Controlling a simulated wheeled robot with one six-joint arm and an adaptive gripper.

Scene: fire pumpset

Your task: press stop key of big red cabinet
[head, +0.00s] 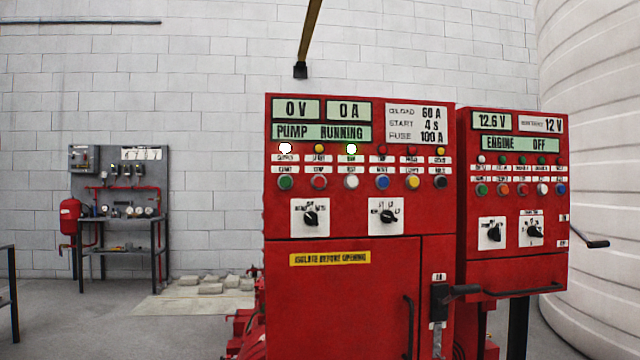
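The big red cabinet (345,270) stands right of centre in the head view, facing me. Its display (322,132) reads "PUMP RUNNING", with 0 V and 0 A above. Below a row of lamps is a row of push buttons. From the left come a green button (285,182), a red button (319,182), then white, blue, yellow and black ones. The small labels above them are hard to read; the red button's label looks like "STOP". The white lamp (285,147) and green lamp (351,149) look lit. My gripper is not in view, and nothing covers the buttons.
A smaller red cabinet (513,230) reading "ENGINE OFF" adjoins at the right. A black lever handle (455,291) sticks out at the big cabinet's lower right. A dark-tipped bar (308,38) hangs from the top. Open floor (205,335) lies at the left.

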